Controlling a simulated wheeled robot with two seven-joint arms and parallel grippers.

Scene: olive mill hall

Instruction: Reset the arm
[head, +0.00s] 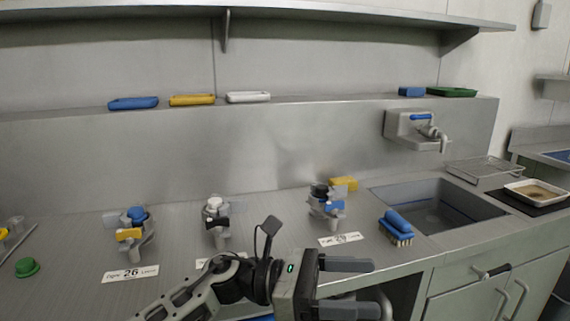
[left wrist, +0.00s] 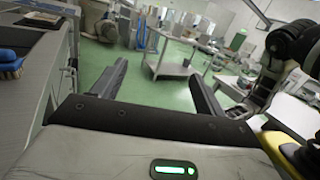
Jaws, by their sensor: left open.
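My left gripper (head: 352,287) is in front of the counter's front edge in the head view, with its fingers pointing right. Its two fingers are apart and nothing is between them. In the left wrist view the left gripper (left wrist: 160,88) is also open and empty, with the green floor and tables far beyond it. The steel counter (head: 70,252) lies behind the gripper and the arm hides part of its front. My right gripper does not show in the head view.
Three valve taps stand on the counter, with a blue (head: 137,214), a white (head: 214,203) and a black knob (head: 319,189). A blue brush (head: 398,227) lies left of the sink (head: 440,208). A wall tap (head: 430,132) is above the sink. A green cap (head: 27,267) sits far left.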

